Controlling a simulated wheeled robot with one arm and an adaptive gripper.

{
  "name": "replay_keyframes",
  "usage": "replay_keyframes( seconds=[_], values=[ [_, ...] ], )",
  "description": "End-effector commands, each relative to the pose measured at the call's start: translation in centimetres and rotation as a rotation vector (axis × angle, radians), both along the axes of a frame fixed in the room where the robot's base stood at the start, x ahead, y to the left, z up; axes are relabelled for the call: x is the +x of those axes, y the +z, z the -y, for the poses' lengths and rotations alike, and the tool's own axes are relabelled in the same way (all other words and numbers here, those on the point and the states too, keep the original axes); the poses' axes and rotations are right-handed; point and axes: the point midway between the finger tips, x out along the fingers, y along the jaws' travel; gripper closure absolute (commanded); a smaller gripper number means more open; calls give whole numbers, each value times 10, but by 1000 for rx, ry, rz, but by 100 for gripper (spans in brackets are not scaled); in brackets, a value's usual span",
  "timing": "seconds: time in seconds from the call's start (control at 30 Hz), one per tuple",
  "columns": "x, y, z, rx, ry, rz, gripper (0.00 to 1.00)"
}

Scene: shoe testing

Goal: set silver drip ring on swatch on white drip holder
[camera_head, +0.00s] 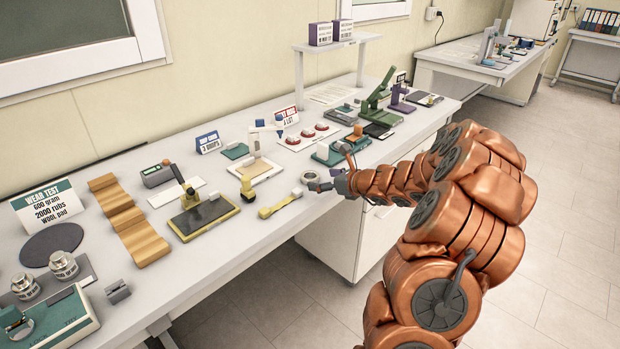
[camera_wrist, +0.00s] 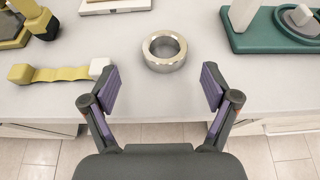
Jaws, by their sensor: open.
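The silver ring (camera_wrist: 165,50) lies flat on the white table near its front edge in the wrist view. It also shows in the head view (camera_head: 311,176), just left of my gripper (camera_head: 327,184). In the wrist view my gripper (camera_wrist: 162,90) is open and empty. Its two purple-padded fingers are spread wide, with the ring ahead of and between them, apart from both. A pale, flat stand with a white post (camera_head: 256,168) stands behind and left of the ring; I cannot tell whether this is the drip holder.
A yellow strap-like tool (camera_wrist: 60,73) with a white end lies left of the ring. A teal-based device (camera_wrist: 250,42) stands to the right. A black pad with a yellow arm (camera_head: 205,217) is farther left. The table front around the ring is clear.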

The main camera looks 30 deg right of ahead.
Motion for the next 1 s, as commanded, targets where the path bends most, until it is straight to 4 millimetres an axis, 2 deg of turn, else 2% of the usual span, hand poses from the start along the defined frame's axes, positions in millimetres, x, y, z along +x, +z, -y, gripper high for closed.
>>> replay_keyframes(
  seconds=[0.5, 0.83, 1.0],
  values=[
    [47, -13, -6, -3, 4, 0, 13],
    [50, -15, -6, -4, 3, 1, 13],
    [50, -15, -6, -3, 2, 1, 31]
  ],
)
